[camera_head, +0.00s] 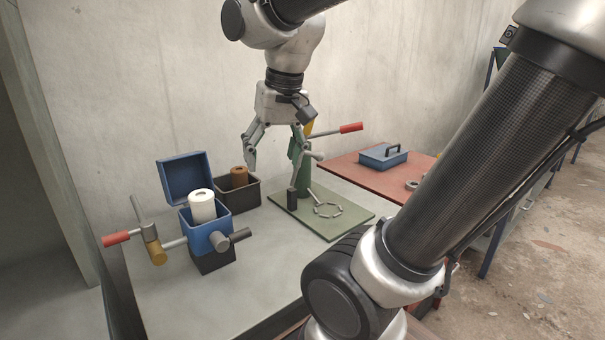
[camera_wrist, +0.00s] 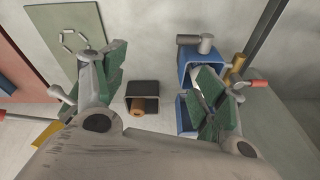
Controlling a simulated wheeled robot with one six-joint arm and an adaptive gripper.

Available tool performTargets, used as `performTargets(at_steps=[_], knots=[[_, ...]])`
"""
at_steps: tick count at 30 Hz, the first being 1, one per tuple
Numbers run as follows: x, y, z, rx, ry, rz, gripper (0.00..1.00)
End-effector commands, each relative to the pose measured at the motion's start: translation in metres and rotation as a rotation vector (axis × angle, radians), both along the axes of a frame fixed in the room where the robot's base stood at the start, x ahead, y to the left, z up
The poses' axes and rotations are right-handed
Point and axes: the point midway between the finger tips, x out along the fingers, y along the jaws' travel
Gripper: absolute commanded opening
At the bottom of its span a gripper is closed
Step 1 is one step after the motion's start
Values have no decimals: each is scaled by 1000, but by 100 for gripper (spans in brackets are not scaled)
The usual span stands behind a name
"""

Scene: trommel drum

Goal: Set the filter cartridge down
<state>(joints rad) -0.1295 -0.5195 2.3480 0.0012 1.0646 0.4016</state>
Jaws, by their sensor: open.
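My gripper (camera_head: 273,168) is open and empty above the bench; it also shows in the wrist view (camera_wrist: 163,72). A brown filter cartridge (camera_head: 239,175) stands in a dark open box (camera_head: 241,195), left of my gripper. In the wrist view the brown cartridge (camera_wrist: 138,107) and the dark box (camera_wrist: 141,89) lie between my fingers, apart from them. A white filter cartridge (camera_head: 202,207) sits in the open blue housing (camera_head: 222,222), its top sticking out above the rim. In the wrist view my right-hand finger partly hides the blue housing (camera_wrist: 184,55).
The blue lid (camera_head: 185,178) stands open behind the housing. A red-handled valve (camera_head: 117,239) juts out at the left. A blue case (camera_head: 383,157) sits on a red surface (camera_head: 350,162). The front of the bench is clear.

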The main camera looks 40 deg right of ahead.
Motion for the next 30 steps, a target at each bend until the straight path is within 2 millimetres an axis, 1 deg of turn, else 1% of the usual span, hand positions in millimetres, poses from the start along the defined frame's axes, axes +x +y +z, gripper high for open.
performTargets(at_steps=[1,3,6,8,11,30], knots=[[-19,-12,-6,-20,-37,50,71],[-38,-22,-15,-53,-79,128,71],[-56,-30,-25,-91,-116,206,71],[-61,-33,-29,-105,-128,233,71],[-64,-34,-31,-115,-134,251,71],[-63,-34,-30,-113,-132,251,71]])
